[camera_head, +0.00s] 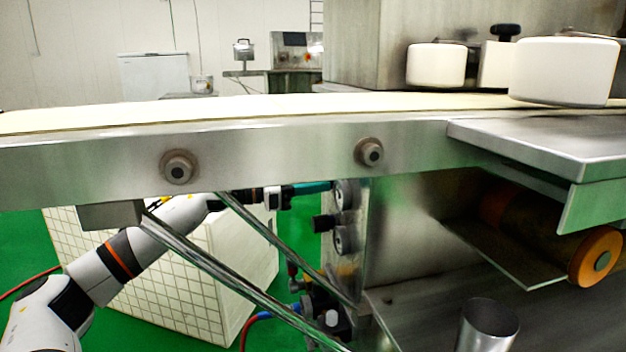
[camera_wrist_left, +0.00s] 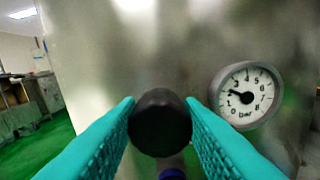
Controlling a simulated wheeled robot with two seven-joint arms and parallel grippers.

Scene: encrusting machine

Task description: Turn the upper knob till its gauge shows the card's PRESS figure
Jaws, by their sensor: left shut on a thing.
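My left gripper (camera_head: 322,187) reaches under the conveyor to the machine's side. In the left wrist view its teal fingers (camera_wrist_left: 160,120) are shut on the round black upper knob (camera_wrist_left: 160,122), one finger on each side. The upper gauge (camera_wrist_left: 246,96) is right of the knob, with a white dial marked in bar. Its black needle points left and slightly up; the exact figure is too small to read surely. The upper gauge (camera_head: 345,194) shows edge-on in the head view. The lower knob (camera_head: 323,222) and lower gauge (camera_head: 344,240) sit below. I see no card. My right gripper is out of view.
The conveyor's steel side rail (camera_head: 270,150) runs above my left arm. Diagonal steel struts (camera_head: 235,280) cross in front of it. A white tiled block (camera_head: 190,290) stands behind on the green floor. Fittings with red and blue hoses (camera_head: 325,305) lie below the gauges.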

